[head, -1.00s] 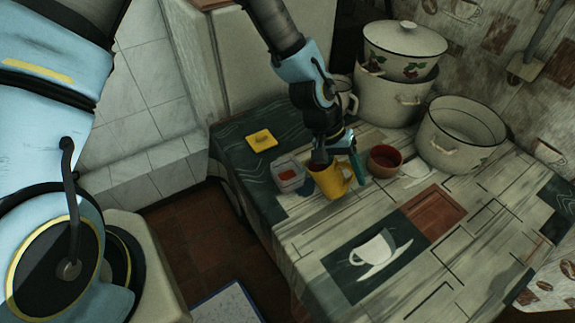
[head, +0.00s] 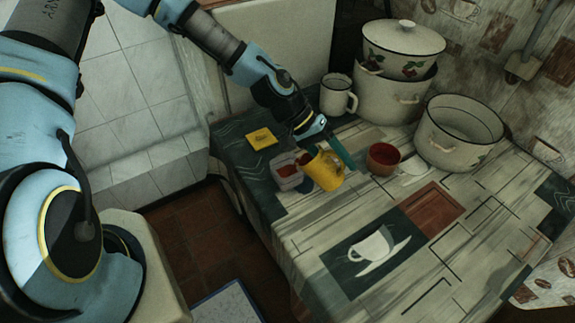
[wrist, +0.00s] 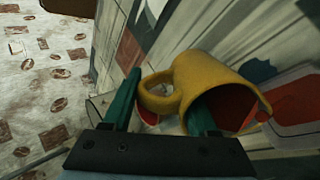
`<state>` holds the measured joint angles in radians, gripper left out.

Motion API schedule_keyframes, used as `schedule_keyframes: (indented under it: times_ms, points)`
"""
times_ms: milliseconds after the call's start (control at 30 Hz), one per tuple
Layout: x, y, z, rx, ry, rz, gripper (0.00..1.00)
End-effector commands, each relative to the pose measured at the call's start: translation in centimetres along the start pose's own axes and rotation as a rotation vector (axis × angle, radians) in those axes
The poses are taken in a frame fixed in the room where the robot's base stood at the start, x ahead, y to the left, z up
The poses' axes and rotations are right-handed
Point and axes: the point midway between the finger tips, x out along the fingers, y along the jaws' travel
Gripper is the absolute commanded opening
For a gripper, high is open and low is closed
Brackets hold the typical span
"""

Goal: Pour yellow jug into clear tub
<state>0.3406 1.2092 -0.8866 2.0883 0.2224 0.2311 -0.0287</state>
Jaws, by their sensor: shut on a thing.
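The yellow jug (head: 324,172) is tilted to the left above the table, with its mouth toward the clear tub (head: 289,181). My gripper (head: 330,148) is shut on the jug. In the wrist view the jug (wrist: 215,72) shows its handle between my green fingers (wrist: 163,112), and one finger overlaps its mouth. Dark red shows inside the mouth. The tub stands beside and below the jug, with red inside it. Red also shows between jug mouth and tub; I cannot tell whether it is falling. The tub (wrist: 297,132) is partly visible at right in the wrist view.
A red-brown bowl (head: 383,160) stands just right of the jug. A white mug (head: 336,98), stacked enamel pots (head: 388,98) and an open pot (head: 447,145) stand behind. A yellow square (head: 261,138) lies at the table's left. The table front is clear.

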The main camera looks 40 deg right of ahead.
Motion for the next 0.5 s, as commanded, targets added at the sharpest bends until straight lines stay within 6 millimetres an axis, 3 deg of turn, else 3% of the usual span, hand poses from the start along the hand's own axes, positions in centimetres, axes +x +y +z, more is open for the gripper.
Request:
schedule_keyframes:
  times_ms: [500]
  points:
    - [-1.06,0.15,-0.16,0.0,0.002,0.096,0.0]
